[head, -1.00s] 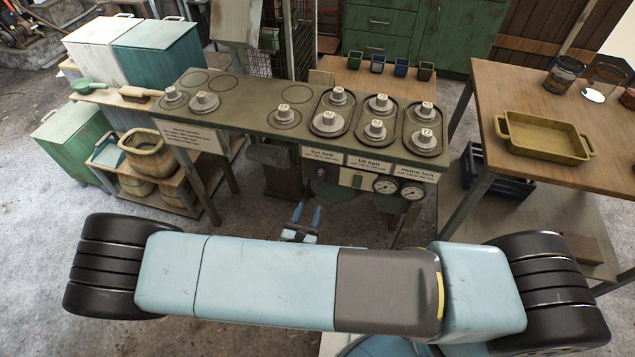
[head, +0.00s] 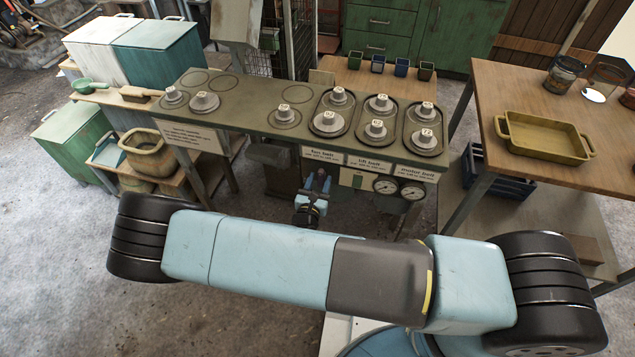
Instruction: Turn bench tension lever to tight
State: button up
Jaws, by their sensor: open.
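The dark bench (head: 235,105) carries several pulleys on its top, and its front panel faces me. My gripper (head: 318,182) is open, with its two blue fingers pointing at the front panel, just left of the green and white indicator plate (head: 352,180). Something dark shows between or behind the fingertips. I cannot tell whether it is the tension lever or whether the fingers touch it. The lever's shape and position are not clear, as my gripper covers that part of the panel.
Two round gauges (head: 385,185) sit on the panel right of my gripper. Signs for fan belt, lift belt and another belt hang above. A wooden table (head: 560,95) with a yellow tray (head: 545,137) stands at right.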

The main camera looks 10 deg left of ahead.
jog(key=shift+c, duration=0.4)
grip_shut()
jog(key=shift+a, duration=0.2)
jog(key=shift+d, duration=0.15)
